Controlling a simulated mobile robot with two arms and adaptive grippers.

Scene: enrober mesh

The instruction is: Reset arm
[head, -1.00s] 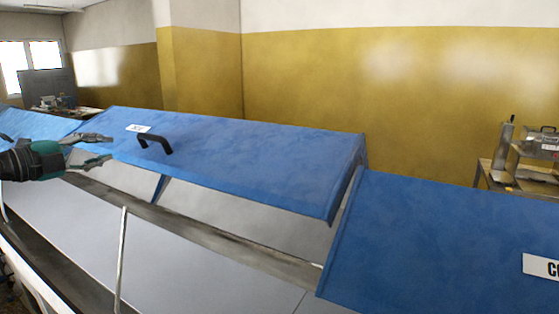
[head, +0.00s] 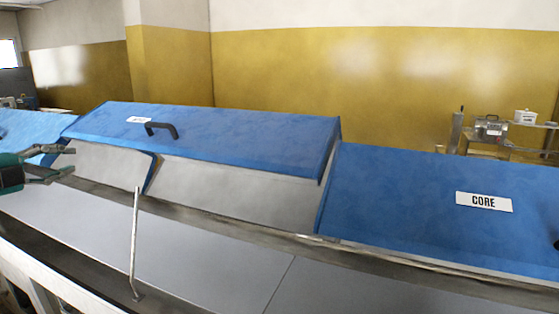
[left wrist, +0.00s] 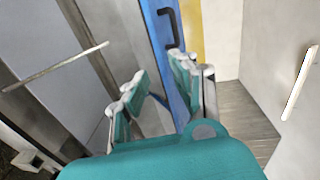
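My left gripper (head: 66,162) is at the left edge of the head view, in front of the long blue lid. Its fingers are apart with nothing between them. In the left wrist view its two teal fingers (left wrist: 160,85) also stand apart and empty. The blue lid (head: 230,133) is raised, with a dark handle (head: 161,129) on it. The handle also shows in the left wrist view (left wrist: 172,30), beyond the fingers, apart from them. My right gripper is in neither view.
A second blue lid (head: 420,200) labelled CORE lies to the right. A thin metal rod (head: 135,245) stands up from the grey panels (head: 200,250) in front. A bench with equipment (head: 490,130) stands at the back right. The space above the grey panels is mostly clear.

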